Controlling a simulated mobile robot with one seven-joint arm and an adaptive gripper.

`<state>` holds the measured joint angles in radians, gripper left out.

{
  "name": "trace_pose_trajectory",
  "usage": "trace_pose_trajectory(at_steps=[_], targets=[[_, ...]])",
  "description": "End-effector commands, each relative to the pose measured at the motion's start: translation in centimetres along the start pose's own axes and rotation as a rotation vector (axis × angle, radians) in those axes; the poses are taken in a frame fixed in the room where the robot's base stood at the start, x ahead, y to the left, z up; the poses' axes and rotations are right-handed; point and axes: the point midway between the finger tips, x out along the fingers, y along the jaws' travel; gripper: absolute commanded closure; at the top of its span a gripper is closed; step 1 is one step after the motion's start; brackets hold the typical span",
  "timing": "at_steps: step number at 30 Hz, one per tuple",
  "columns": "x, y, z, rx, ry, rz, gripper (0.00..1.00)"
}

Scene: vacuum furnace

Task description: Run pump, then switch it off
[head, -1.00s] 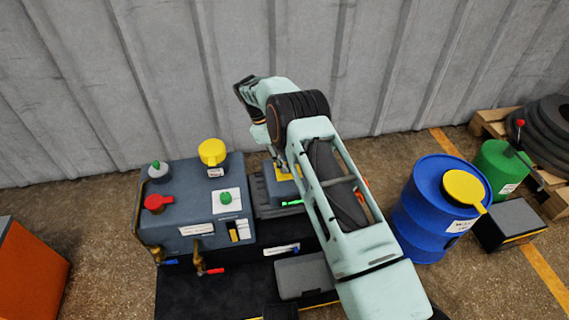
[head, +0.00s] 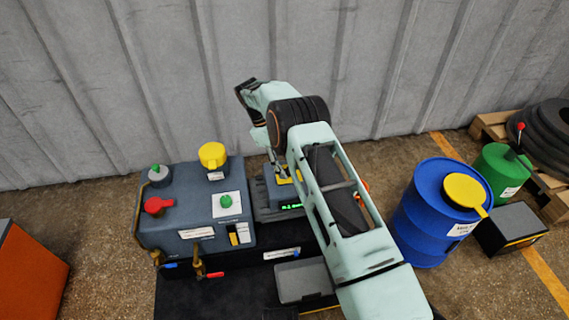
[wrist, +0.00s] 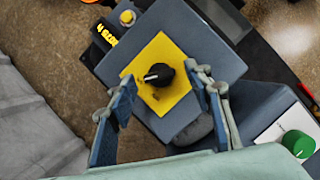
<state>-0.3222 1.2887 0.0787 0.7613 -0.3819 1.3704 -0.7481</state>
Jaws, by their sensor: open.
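A black rotary knob (wrist: 158,74) with a white mark sits on a yellow plate (wrist: 172,97) on top of a blue-grey box (wrist: 200,25). In the head view, the box's yellow plate (head: 284,181) and green-lit display (head: 291,206) show beside my arm, which hides part of the box and most of my gripper.
A green knob (wrist: 298,144) shows at the wrist view's right. A blue drum (head: 425,215) stands right. A corrugated wall (head: 200,80) is behind.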

Motion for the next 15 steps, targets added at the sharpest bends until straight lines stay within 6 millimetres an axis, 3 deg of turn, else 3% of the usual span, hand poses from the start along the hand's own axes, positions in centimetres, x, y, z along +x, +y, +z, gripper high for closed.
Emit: trace_pose_trajectory(at_steps=[5, 15], targets=[[-1.0, 0.1, 0.0, 0.000, 0.001, 0.002, 0.54], [-7.6, 0.1, -0.1, 0.000, 0.002, 0.003, 0.54]])
